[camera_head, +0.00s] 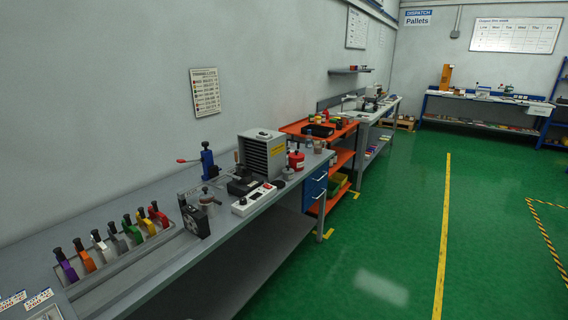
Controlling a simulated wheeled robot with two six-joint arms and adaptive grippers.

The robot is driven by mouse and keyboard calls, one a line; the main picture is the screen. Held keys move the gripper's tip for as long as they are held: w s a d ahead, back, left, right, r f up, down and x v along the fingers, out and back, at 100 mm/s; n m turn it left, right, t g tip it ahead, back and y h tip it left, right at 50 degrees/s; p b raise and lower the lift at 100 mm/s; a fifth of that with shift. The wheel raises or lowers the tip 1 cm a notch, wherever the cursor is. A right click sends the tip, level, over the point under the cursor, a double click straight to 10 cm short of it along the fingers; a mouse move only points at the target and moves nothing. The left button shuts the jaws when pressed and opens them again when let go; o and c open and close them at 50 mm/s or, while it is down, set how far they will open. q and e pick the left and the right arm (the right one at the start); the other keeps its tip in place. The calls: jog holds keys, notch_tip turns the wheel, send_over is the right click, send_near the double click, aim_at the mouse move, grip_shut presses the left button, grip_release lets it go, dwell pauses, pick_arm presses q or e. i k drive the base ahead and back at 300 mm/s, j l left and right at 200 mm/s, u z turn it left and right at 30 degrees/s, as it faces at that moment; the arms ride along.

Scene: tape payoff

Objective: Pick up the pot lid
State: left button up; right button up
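Neither of my grippers is in view. I cannot tell for sure which thing is the pot lid. A small grey pot (208,202) with a dark knob on top stands on the grey workbench (255,212), beside a black box-shaped device. Farther along the bench is a red pot (296,160) with a dark top. Just in front of it is a low grey round thing (288,174) with a dark knob. These are small in the view, so whether any lid is seated or loose is unclear.
A rack of several coloured-handled tools (115,244) fills the bench's near end. A louvred grey box (262,153), a white control box (258,198) and a blue press (208,160) crowd the bench. An orange cart (341,160) stands beyond. The green floor at right is clear.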

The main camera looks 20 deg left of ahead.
aim_at(244, 172)
jog(key=i+l+u, duration=0.1)
jog(key=i+u, duration=0.15)
jog(key=i, duration=0.25)
jog(key=i+l+u, duration=0.15)
jog(key=i+u, duration=0.15)
jog(key=i, duration=0.2)
jog(key=i+l+u, duration=0.25)
jog(key=i, duration=0.25)
